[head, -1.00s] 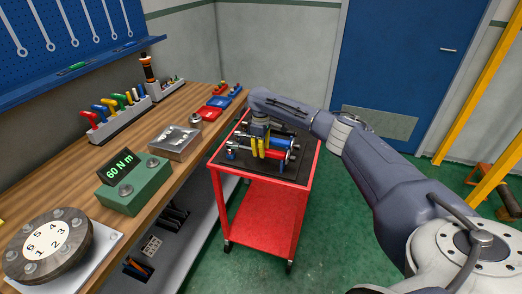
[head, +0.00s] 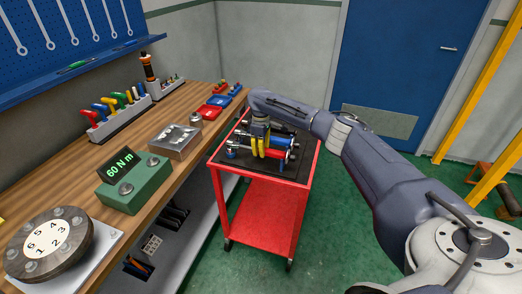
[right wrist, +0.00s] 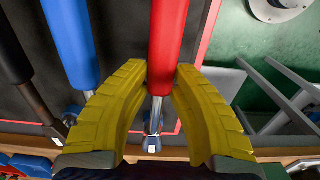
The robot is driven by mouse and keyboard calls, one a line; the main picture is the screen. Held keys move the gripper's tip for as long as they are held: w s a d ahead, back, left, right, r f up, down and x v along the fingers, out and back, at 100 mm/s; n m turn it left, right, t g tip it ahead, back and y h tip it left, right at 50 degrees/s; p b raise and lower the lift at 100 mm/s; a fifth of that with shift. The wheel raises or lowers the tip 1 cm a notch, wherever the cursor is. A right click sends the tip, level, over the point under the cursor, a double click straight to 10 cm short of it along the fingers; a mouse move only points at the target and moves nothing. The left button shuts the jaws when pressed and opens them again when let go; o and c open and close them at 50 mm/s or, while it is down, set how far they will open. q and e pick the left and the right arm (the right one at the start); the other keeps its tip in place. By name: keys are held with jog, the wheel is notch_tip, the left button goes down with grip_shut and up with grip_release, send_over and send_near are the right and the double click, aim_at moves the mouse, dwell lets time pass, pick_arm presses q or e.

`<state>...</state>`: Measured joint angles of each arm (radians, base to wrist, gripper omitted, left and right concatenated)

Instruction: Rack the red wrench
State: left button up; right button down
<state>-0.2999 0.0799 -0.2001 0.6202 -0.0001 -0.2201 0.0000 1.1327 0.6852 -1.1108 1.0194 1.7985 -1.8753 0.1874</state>
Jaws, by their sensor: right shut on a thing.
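The red wrench (head: 275,154) lies on the red cart among other wrenches, its handle partly hidden by my right gripper in the head view. In the right wrist view its red handle (right wrist: 168,45) runs between the yellow fingers, and its metal shaft extends below. My right gripper (head: 260,148) is shut on this handle from above; the fingers press it from both sides in the right wrist view (right wrist: 161,80). My left gripper is not in view.
A blue-handled wrench (right wrist: 70,45) lies close beside the red one, with a black-handled one (right wrist: 12,50) farther left. The cart's black mat (head: 297,172) is bare at the front. The workbench (head: 180,180) stands left of the cart, carrying a green torque display box (head: 134,187).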

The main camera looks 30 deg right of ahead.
jog(key=shift+f, duration=0.1)
jog(key=c, duration=1.2)
grip_release()
jog(key=shift+o, duration=0.2)
notch_tip(320, 180, up, 12)
